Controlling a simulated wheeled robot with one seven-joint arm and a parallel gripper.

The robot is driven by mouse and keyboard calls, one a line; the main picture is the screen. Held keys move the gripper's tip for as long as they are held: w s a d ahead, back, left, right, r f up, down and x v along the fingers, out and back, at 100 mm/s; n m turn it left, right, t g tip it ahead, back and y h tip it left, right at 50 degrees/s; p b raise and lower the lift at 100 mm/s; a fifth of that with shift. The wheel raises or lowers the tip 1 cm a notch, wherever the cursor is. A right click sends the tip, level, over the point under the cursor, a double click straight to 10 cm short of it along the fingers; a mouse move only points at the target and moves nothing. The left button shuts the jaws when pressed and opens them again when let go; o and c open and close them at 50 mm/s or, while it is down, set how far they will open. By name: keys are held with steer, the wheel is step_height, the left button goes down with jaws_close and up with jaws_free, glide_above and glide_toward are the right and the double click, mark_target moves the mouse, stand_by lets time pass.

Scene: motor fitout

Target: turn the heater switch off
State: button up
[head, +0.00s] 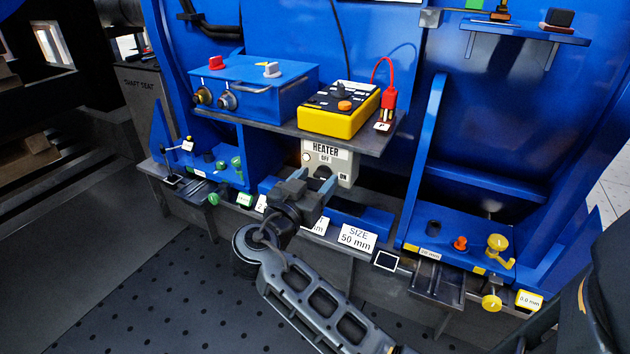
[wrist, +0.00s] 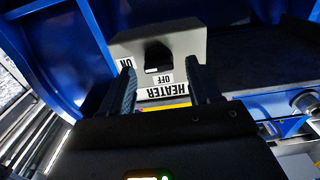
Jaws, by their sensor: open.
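The heater box (head: 345,160) is a light grey box under the shelf, labelled HEATER, with OFF above its knob and ON at the right. In the wrist view the heater box (wrist: 185,42) appears upside down. Its black switch knob (wrist: 157,55) stands out from the face, with a pale mark at the edge nearest the OFF label (wrist: 165,79). I cannot tell for sure which way it is set. My gripper (head: 308,182) is in front of the box, partly hiding the knob. In the wrist view my gripper (wrist: 160,66) is open, its fingers either side of the knob, apparently not touching it.
A shelf (head: 285,128) above the box carries a yellow meter (head: 338,118) and a blue box (head: 245,90) with knobs. Below are a blue rail (head: 375,220) and a SIZE 50 mm card (head: 357,238). Small knobs and pegs stand on ledges at both sides.

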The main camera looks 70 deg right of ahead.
steer(key=shift+d, duration=0.25)
steer(key=c, duration=1)
